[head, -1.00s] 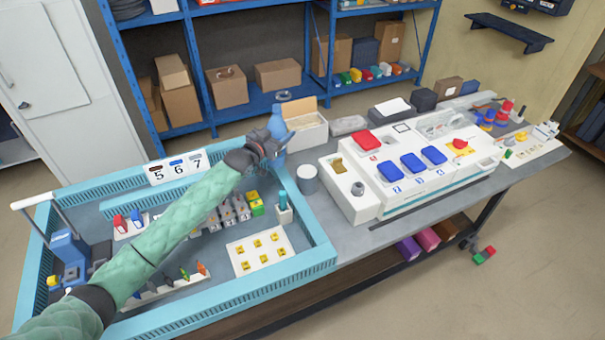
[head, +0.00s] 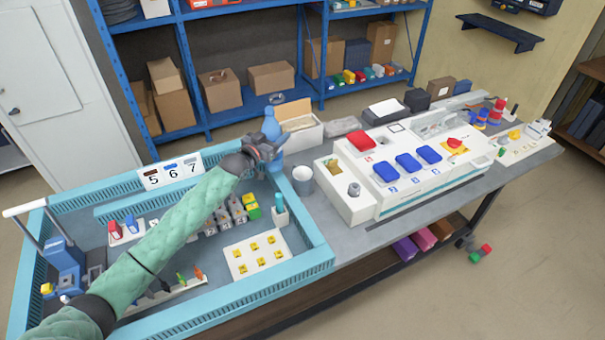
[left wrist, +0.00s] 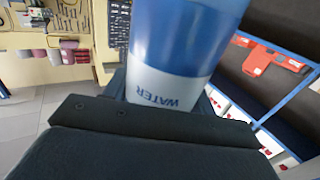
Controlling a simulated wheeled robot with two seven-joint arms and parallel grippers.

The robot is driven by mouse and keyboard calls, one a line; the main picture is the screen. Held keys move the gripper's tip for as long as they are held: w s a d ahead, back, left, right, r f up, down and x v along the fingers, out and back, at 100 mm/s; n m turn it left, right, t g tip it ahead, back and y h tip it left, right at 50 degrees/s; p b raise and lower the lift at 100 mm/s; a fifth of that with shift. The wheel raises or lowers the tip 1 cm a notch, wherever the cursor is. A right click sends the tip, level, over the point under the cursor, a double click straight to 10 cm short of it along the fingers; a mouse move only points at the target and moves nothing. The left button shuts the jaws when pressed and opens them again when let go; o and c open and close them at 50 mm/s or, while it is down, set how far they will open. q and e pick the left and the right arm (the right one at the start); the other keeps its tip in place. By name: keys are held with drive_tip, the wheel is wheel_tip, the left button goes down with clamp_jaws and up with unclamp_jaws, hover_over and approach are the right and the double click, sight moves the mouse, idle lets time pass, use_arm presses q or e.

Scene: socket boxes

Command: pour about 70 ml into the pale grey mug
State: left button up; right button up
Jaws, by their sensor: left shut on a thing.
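The pale grey mug (head: 302,181) stands upright on the grey bench, just right of the blue-walled tray. My left gripper (head: 268,153) is shut on a blue water bottle (head: 270,128), up and left of the mug in the head view. The bottle looks about upright. In the left wrist view the bottle (left wrist: 185,45) fills the upper middle, with a white band reading WATER. Its top is out of that view, and the water level cannot be seen. My right gripper is not in view.
A white box (head: 299,133) stands behind the bottle. A white unit with red and blue covers (head: 410,163) is right of the mug. The tray (head: 320,253) holds numbered blocks, a white card with yellow pieces (head: 257,254) and a teal-topped holder (head: 279,214).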

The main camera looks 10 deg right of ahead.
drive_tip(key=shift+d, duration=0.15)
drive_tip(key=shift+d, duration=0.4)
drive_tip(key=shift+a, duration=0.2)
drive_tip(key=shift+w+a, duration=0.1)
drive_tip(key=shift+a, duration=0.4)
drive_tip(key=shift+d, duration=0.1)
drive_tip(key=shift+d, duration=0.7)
